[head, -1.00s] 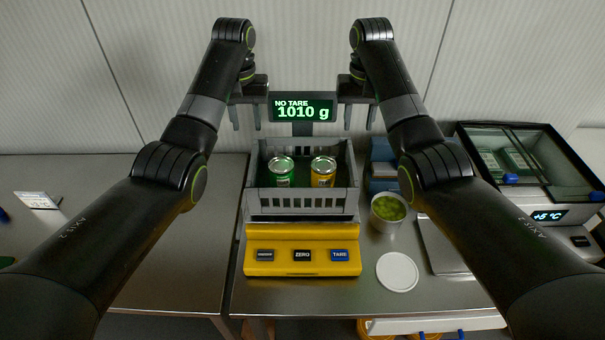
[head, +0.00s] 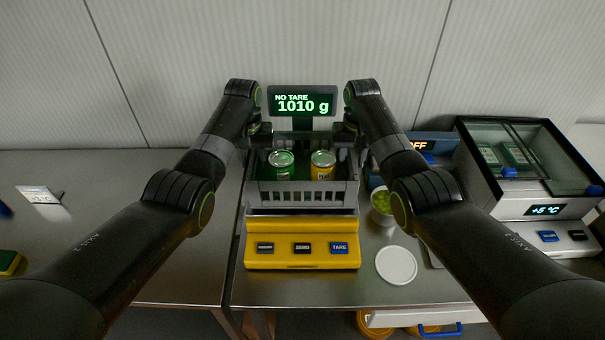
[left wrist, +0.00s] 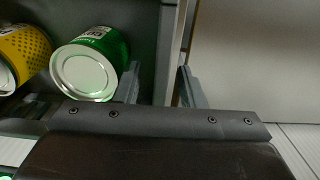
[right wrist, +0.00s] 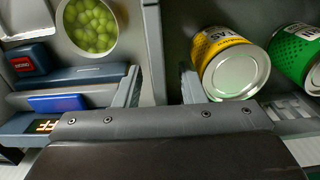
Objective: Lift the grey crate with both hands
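The grey crate (head: 308,194) sits level on the yellow scale (head: 302,230). It holds a green can (head: 281,166) and a yellow can (head: 323,166). My left gripper (head: 257,148) is at the crate's left side wall; in the left wrist view (left wrist: 160,88) its fingers are open, one on each side of the wall (left wrist: 172,50). My right gripper (head: 348,146) is at the right side wall; in the right wrist view (right wrist: 160,88) its open fingers also straddle the wall (right wrist: 153,45). Gaps show between fingers and walls. In the head view the fingertips are mostly hidden.
The scale display (head: 302,102) reads 1010 g behind the crate. A tub of green pieces (head: 382,205) and a blue device (head: 420,146) stand close on the right. A white lid (head: 396,265) lies in front. A glass-topped cooler (head: 520,165) is further right. The left counter is mostly clear.

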